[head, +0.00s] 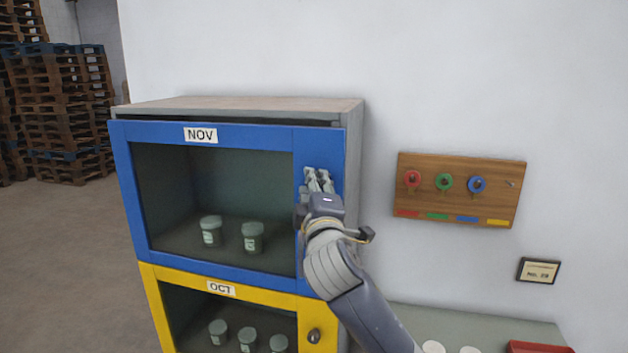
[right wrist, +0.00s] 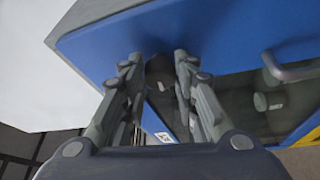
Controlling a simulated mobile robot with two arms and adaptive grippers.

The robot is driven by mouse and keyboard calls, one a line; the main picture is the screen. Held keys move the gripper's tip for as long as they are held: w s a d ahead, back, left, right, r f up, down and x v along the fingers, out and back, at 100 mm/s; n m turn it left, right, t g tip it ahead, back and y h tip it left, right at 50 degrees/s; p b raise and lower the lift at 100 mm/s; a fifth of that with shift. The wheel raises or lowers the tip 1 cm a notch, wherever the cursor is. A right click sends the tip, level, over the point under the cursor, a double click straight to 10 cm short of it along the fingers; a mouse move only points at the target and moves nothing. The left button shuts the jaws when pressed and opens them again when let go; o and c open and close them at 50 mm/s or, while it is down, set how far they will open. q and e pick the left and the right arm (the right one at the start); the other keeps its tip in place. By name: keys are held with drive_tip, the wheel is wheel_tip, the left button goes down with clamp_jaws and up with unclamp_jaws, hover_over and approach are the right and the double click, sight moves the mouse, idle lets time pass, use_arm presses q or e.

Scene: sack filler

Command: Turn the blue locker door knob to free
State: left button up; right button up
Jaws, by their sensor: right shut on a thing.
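The blue locker door (head: 220,133) has a blue frame, a dark window and a NOV label, and it is the upper door of the cabinet. My right gripper (head: 318,180) is at the right side of its frame. In the right wrist view my right gripper (right wrist: 165,75) has its fingers on either side of a dark round knob (right wrist: 158,68) on the blue door and is shut on it. The gripper hides the knob in the head view, and I cannot tell which way the knob is turned. My left gripper is not in view.
Below is a yellow door (head: 180,275) labelled OCT, with its own dark knob (head: 314,336). Jars (head: 252,237) stand behind both windows. A wooden board (head: 460,210) with red, green and blue ring-shaped items hangs on the wall. A grey handle (right wrist: 290,72) shows in the right wrist view.

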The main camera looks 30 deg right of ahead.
drive_tip(key=shift+r+n, duration=0.1)
drive_tip(key=shift+n, duration=0.5)
drive_tip(key=o, duration=1.1)
drive_tip(key=shift+c, duration=0.2)
drive_tip(key=r+v, duration=0.1)
drive_tip(key=v, duration=0.6)
drive_tip(key=shift+s+f, duration=0.25)
drive_tip(key=shift+f, duration=0.15)
drive_tip(key=shift+a, duration=0.1)
